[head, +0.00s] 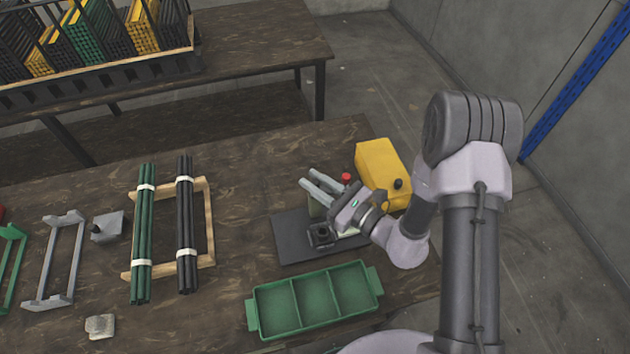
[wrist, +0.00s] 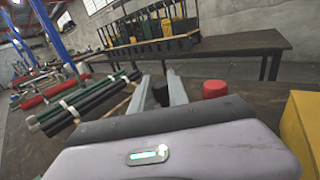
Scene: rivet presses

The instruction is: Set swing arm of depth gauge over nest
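My gripper (head: 307,177) is low over the right part of the table, its two pale fingers pointing to the upper left. The fingers are apart, with a gap between them. In the wrist view a dark piece shows between the fingers (wrist: 163,85); I cannot tell what it is or whether they touch it. A dark base plate (head: 290,238) lies under the gripper. A black block with a round opening (head: 321,235), perhaps the nest, stands on it. A greenish part (head: 315,208) is partly hidden behind the gripper. The gauge's swing arm cannot be made out clearly.
A yellow housing (head: 380,160) with a black knob and a red button (head: 346,178) stand close beside my gripper. A green three-compartment tray (head: 313,301) is in front. Bundles of green rods (head: 143,240) and black rods (head: 186,225) lie on a wooden rack to the left.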

